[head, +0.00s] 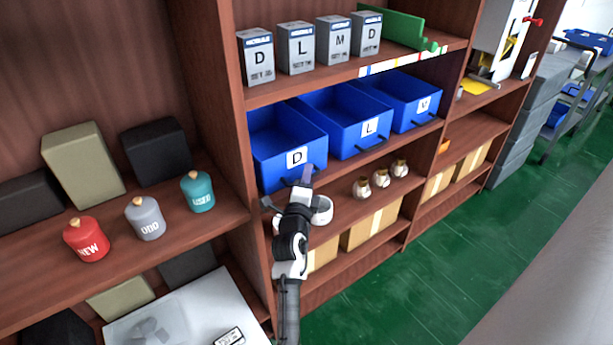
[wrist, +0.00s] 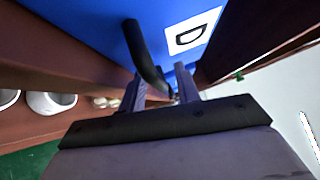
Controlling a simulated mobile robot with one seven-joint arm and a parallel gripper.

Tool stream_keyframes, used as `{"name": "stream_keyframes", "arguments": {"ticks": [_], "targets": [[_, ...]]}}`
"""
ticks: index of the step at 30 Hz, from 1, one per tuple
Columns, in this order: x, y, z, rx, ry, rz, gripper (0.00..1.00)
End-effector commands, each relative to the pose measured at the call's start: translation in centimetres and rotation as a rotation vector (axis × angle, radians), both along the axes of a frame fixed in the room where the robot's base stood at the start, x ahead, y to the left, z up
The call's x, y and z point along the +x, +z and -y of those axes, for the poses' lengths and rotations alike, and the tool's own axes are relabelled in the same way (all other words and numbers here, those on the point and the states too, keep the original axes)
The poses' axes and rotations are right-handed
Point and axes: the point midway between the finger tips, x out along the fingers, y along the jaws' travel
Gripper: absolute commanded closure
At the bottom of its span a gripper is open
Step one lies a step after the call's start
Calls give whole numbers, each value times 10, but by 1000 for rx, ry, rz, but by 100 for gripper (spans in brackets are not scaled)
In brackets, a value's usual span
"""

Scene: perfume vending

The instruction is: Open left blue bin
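Three blue bins stand side by side on a shelf in the head view. The left blue bin (head: 265,168) has a white label with a D. It also fills the top of the wrist view (wrist: 90,22). Its black handle (wrist: 145,55) runs down toward my fingers, and its lower end lies between them. My gripper (head: 305,178) is at the lower front of the left bin. In the wrist view my gripper (wrist: 161,84) has its two fingers apart, around the handle's end. Whether they touch the handle, I cannot tell.
The middle bin L (head: 345,122) and right bin M (head: 402,100) stand alongside. Grey boxes (head: 258,57) are on the shelf above. White round bottles (head: 362,188) and cardboard boxes (head: 372,226) are below. Green floor (head: 440,235) is clear at right.

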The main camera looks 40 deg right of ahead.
Motion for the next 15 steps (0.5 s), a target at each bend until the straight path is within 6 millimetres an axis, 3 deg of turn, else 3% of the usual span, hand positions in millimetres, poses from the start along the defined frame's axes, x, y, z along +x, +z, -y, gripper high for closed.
{"name": "stream_keyframes", "arguments": {"ticks": [5, 13, 15], "targets": [[0, 0, 0, 0, 0, 0, 68], [0, 0, 0, 0, 0, 0, 100], [0, 0, 0, 0, 0, 0, 100]]}}
